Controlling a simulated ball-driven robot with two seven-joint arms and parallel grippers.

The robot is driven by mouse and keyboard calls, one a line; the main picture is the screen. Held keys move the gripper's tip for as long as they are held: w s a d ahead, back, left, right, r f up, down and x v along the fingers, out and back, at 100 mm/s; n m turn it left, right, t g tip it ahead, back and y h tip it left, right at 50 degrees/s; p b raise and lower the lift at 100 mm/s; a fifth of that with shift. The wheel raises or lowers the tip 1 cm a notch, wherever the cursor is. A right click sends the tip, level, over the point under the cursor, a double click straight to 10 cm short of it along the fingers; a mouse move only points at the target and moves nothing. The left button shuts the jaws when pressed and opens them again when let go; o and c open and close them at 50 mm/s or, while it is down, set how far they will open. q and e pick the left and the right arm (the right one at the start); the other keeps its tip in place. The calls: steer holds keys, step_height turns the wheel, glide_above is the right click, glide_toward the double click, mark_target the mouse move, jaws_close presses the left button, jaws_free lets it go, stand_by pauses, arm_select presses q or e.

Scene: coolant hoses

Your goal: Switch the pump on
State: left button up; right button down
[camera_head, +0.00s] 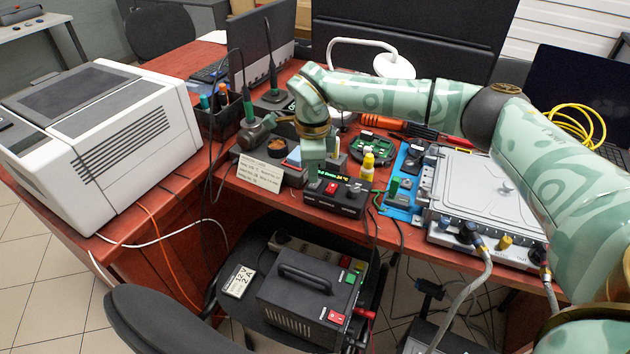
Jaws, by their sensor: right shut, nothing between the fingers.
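No label shows which unit is the pump. My left gripper is not in view.
A silver box with hose fittings (485,190) stands on the right, a grey hose (470,300) hanging from it. A white printer-like machine (100,140) stands left. Cables hang at the front.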

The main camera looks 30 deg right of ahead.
mark_target(313, 185)
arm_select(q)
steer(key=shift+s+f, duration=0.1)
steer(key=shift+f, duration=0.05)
arm_select(e)
steer(key=shift+s+f, duration=0.1)
steer(key=shift+f, duration=0.9)
stand_by(0.5)
steer(key=shift+r+p, duration=0.3)
steer(key=shift+r, duration=0.3)
step_height(313, 185, up, 6)
steer(key=p, duration=0.4)
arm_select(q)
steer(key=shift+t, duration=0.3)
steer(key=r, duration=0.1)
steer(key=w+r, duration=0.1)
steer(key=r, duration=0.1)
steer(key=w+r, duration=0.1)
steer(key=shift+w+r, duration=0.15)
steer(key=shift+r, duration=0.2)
arm_select(e)
steer(key=shift+f, duration=0.1)
